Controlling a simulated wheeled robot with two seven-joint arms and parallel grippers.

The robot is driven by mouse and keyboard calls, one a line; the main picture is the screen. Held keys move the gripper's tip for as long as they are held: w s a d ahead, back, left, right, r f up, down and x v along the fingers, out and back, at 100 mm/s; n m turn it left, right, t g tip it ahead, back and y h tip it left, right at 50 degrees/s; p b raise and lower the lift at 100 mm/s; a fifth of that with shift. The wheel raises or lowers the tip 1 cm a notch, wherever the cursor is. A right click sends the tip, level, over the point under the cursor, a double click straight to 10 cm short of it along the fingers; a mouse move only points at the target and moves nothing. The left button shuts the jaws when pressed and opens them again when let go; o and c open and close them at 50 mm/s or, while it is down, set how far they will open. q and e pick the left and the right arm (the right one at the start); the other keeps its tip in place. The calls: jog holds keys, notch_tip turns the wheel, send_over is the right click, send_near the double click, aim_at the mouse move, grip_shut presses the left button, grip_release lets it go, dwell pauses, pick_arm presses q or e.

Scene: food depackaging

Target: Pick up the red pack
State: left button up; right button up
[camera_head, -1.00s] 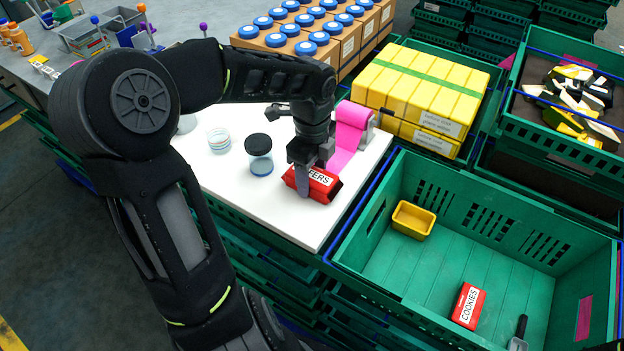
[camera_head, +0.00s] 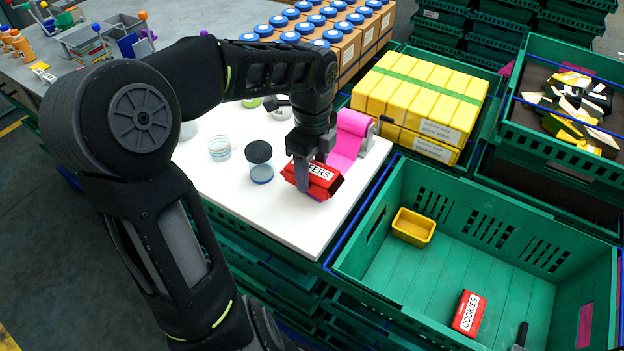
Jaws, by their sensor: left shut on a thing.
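A red pack (camera_head: 322,179) with a white label ending in "FERS" is at the right part of the white board (camera_head: 310,226). My left gripper (camera_head: 303,180) comes down over it from above and is shut on it, with one dark finger in front of its near side. The fingers and wrist hide part of the pack and its label. A second red pack, labelled "COOKIES" (camera_head: 468,313), lies in the green crate (camera_head: 398,300) at the right.
A jar with a black lid (camera_head: 260,162) and a small clear dish (camera_head: 219,148) stand left of the pack. A pink roll (camera_head: 350,136) is just behind it. A yellow tub (camera_head: 413,227) lies in the crate, whose middle floor is clear.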

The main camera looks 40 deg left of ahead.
aim_at(312, 169)
pick_arm(q)
notch_tip(312, 169, up, 6)
jog(key=shift+f, duration=0.1)
dwell(0.9)
